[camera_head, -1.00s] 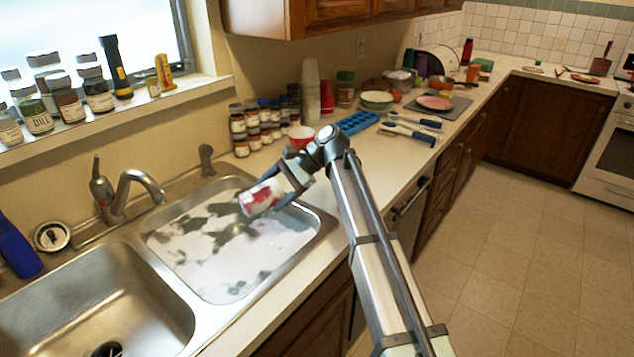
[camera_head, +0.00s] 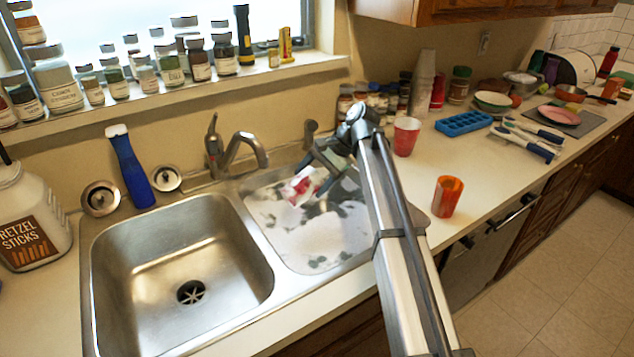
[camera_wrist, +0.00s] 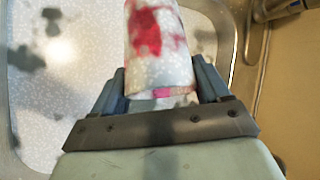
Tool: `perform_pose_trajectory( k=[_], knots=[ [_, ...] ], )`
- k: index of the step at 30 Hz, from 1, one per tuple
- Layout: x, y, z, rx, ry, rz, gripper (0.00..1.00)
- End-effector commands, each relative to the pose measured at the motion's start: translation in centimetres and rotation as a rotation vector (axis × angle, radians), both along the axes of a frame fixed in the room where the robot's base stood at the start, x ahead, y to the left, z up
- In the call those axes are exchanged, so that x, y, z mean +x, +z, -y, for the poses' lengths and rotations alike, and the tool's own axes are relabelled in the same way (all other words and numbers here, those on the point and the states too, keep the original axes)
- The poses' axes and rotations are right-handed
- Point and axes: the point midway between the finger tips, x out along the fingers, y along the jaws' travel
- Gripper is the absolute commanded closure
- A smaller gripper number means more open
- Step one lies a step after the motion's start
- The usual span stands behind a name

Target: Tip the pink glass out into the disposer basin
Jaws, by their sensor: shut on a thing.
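My gripper (camera_head: 314,178) is shut on the pink glass (camera_head: 300,186), which it holds tilted above the right basin (camera_head: 270,262). The glass is mostly covered in white, with red-pink patches showing. In the wrist view, the glass (camera_wrist: 160,45) sits between both fingers of the gripper (camera_wrist: 157,88), with a pink strip near the palm. Its inside is hidden. The right basin is full of white, speckled suds with dark gaps. The left basin (camera_head: 150,262), with a dark star-shaped drain opening (camera_head: 191,292), is empty and fits the disposer basin.
The faucet (camera_head: 235,150) stands behind the basins, near my gripper. A metal divider (camera_head: 262,240) separates them. An orange cup (camera_head: 446,196) and a red cup (camera_head: 406,136) stand at right.

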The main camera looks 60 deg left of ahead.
Motion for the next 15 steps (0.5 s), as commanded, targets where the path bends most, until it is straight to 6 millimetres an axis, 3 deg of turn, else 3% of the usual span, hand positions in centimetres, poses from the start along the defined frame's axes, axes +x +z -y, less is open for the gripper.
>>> perform_pose_trajectory(
  k=[15],
  knots=[
    [-1.3,2.5,0.3,0.051,0.001,0.515,0.67]
  ],
)
